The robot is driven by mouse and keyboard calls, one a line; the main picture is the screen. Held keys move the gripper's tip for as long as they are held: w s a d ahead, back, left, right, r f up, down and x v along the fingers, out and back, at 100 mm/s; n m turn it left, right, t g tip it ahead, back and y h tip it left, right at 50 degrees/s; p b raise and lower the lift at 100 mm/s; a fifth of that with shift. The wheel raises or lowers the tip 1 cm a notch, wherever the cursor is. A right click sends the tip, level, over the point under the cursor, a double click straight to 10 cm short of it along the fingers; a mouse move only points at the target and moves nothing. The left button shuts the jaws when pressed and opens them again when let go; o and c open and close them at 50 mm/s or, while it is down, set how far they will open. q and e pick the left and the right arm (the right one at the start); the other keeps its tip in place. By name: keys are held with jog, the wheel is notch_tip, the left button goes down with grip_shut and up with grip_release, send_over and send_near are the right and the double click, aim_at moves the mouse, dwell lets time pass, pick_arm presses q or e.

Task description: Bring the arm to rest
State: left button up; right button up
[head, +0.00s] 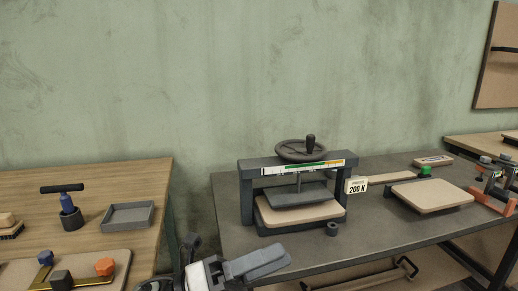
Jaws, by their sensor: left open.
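My left gripper (278,260) shows at the bottom centre, its grey fingers pointing right, in front of the press in the picture. It is open, and I see nothing held in it. The press (246,200) is a dark frame with a handwheel (300,151) on top and a coloured scale on its crossbar. Its dark upper plate (298,196) sits just above a tan board (285,214) on the bed; whether they touch is unclear. My right gripper is not in view.
A "200 N" card (357,186) stands beside the press. The wooden table (90,184) at left holds a grey tray (128,216) and tools. A gap separates both tables.

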pick_arm(q)
jog(key=w+a+f+n+t+y, duration=0.1)
jog(key=a+f+n+t+y, duration=0.45)
jog(key=n, duration=0.65)
jog(key=w+a+f+n+t+y, duration=0.1)
jog(key=a+f+n+t+y, duration=0.1)
jog(key=f+n+t+y, duration=0.8)
jog(key=s+a+f+n+g+y, duration=0.1)
jog(key=s+a+f+n+g, duration=0.3)
jog(key=s+f+n, duration=0.2)
jog(key=s+a+f+n+g+y, duration=0.2)
jog(key=s+f+n, duration=0.4)
jog(key=n, duration=0.4)
jog(key=shift+s+a+f+g, duration=0.4)
jog(key=shift+a+g, duration=0.45)
jog(key=shift+g, duration=0.3)
